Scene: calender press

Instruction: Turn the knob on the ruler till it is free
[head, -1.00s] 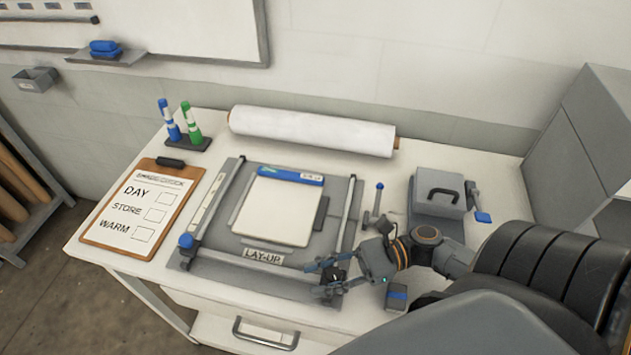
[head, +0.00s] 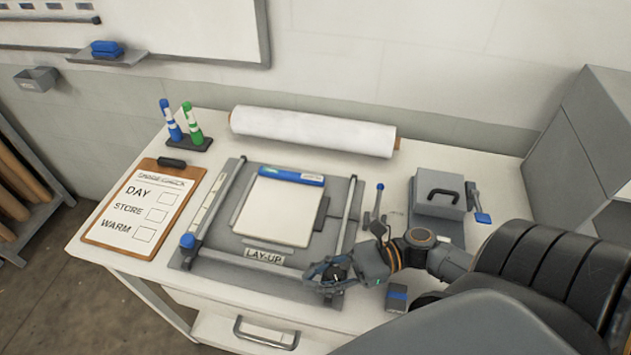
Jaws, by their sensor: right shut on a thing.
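The fingers hide most of this knob. A blue knob (head: 187,241) stands at the left end of the board. My left gripper is not in view.
A white pad with a blue top edge (head: 278,212) lies on the board. A clipboard (head: 143,210) is at left, a white roll (head: 312,132) at the back. A grey box with a handle (head: 438,197) and a small blue-grey block (head: 396,298) are near my right arm.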

